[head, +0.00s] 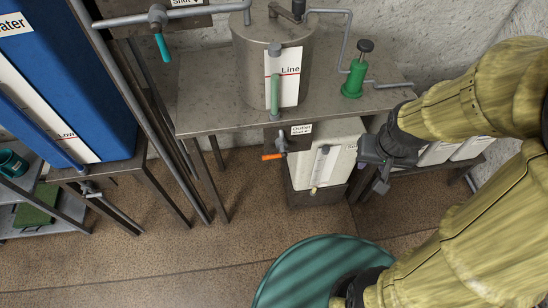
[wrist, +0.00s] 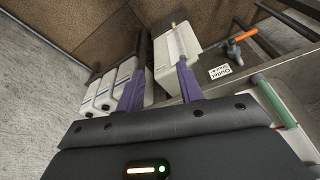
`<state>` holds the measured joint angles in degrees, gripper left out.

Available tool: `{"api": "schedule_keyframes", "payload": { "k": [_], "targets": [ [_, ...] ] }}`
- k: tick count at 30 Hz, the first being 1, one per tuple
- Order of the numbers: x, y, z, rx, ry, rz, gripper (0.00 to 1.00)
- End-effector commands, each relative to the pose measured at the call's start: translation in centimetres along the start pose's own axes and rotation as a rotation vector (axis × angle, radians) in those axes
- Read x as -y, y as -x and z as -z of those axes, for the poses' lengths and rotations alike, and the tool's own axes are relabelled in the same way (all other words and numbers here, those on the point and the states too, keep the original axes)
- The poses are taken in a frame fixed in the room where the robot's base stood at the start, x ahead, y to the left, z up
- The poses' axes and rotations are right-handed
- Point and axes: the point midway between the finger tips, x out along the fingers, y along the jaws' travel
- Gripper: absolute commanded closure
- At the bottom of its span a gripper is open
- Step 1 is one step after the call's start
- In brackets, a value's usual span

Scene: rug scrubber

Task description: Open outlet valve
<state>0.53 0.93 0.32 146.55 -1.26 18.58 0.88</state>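The outlet valve (head: 281,145) sits under the front edge of the metal table, below the tank. Its orange handle (head: 272,157) points left, roughly horizontal. A small label (head: 301,130) beside it reads "Outlet" with a second line that looks like "Shut". In the wrist view the orange handle (wrist: 243,35) is at the upper right, next to the label (wrist: 220,71). My gripper (head: 371,174) is to the right of the valve, apart from it, in front of the table's right end. In the wrist view its two purple fingers (wrist: 160,72) are spread with nothing held between them.
The grey tank (head: 255,75) stands on the metal table (head: 205,105). A white container (head: 303,172) stands below the valve, between it and my gripper. A green pump (head: 353,80) is on the table's right. A blue tank (head: 85,75) is left. The brown floor at front left is clear.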

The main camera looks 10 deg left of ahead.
Motion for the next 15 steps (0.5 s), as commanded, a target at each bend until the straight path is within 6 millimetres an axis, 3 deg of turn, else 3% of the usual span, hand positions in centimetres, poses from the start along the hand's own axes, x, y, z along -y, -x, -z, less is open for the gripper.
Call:
{"api": "schedule_keyframes", "payload": {
  "k": [8,15],
  "targets": [
    [-1.4,-10.2,2.9,-0.105,0.037,-0.005,0.63],
    [0.4,-20.0,4.7,-0.222,0.052,0.176,0.63]
  ]
}}
